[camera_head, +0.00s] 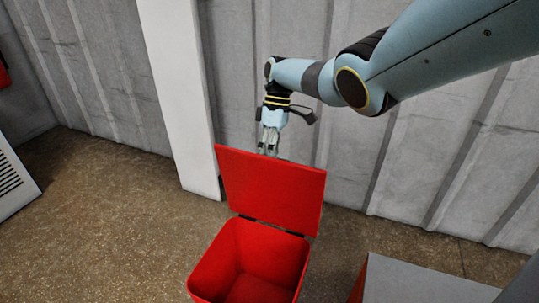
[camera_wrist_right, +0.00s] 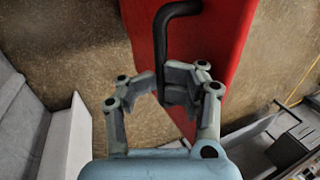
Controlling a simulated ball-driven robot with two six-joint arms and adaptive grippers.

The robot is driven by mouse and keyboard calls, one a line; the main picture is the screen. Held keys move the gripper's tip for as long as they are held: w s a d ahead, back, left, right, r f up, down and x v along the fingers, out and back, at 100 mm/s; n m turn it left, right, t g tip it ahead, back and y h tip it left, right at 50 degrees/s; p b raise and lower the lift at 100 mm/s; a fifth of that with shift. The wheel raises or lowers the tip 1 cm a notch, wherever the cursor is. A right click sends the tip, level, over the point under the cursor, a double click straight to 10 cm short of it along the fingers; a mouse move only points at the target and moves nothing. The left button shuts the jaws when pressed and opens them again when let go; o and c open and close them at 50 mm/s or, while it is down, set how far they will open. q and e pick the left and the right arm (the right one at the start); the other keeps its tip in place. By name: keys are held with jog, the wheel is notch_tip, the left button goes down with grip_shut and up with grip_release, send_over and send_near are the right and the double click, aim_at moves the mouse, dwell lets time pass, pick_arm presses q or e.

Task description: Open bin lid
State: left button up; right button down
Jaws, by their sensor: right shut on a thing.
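The red bin (camera_head: 250,265) stands on the floor at the lower middle of the head view, its inside visible and empty. Its red lid (camera_head: 270,188) is raised, standing up at the bin's back edge, tilted slightly back. My right gripper (camera_head: 270,143) is behind the lid's upper edge, its fingertips partly hidden by the lid. In the right wrist view my right gripper (camera_wrist_right: 162,85) is shut on the bent black handle (camera_wrist_right: 161,40), which runs along the red lid (camera_wrist_right: 219,40). My left gripper is not in view.
A white post (camera_head: 178,95) and a grey ribbed wall (camera_head: 440,145) stand behind the bin. A grey-topped box (camera_head: 420,283) stands to the bin's right. A white vented panel (camera_head: 14,182) is at the far left. The brown floor left of the bin is clear.

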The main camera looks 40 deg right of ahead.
jog(key=c, duration=1.4)
grip_release()
jog(key=shift+d+r, duration=0.1)
jog(key=shift+r, duration=0.05)
jog(key=v, duration=1.2)
jog(key=shift+d, duration=0.1)
